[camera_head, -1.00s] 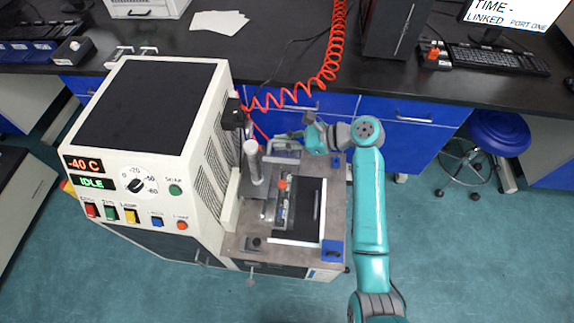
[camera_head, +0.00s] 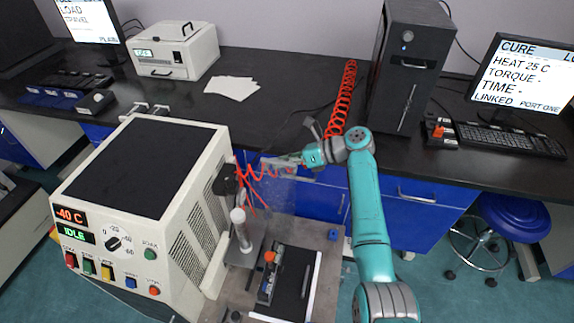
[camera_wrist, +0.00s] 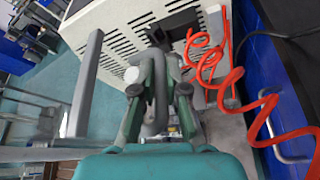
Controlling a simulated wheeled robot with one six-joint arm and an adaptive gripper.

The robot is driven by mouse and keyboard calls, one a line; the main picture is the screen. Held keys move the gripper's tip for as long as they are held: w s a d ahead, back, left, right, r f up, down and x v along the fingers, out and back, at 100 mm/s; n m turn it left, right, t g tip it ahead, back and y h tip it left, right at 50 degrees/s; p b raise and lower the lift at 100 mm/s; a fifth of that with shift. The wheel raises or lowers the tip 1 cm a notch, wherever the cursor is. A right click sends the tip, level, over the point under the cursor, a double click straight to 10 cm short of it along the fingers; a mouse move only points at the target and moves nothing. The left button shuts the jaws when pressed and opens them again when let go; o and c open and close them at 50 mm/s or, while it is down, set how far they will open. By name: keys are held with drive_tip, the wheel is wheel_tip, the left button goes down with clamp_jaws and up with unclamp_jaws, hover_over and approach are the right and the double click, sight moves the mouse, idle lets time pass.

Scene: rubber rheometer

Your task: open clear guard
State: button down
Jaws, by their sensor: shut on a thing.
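The clear guard (camera_head: 280,196) is a see-through panel. In the head view it stands raised and roughly upright at the back of the small test station, beside the white cabinet. My gripper (camera_head: 288,161) is at its upper edge. In the wrist view my gripper (camera_wrist: 155,75) is shut on the guard's grey curved handle (camera_wrist: 156,95), which sits between the fingers. The sample fixture with an orange knob (camera_head: 270,257) lies uncovered in front of the guard. The panel's exact edges are hard to make out.
The white cabinet (camera_head: 145,190) with a -40 C display stands close on the left. A red coiled hose (camera_head: 342,100) hangs behind my gripper and passes near the guard. A black bench (camera_head: 270,85) with a dark tower (camera_head: 405,75) lies behind. A metal post (camera_head: 241,230) stands beside the fixture.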

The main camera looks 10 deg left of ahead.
drive_tip(key=shift+w, duration=0.45)
drive_tip(key=c, duration=1.5)
unclamp_jaws()
drive_tip(key=v, duration=1.2)
drive_tip(key=shift+f, duration=0.1)
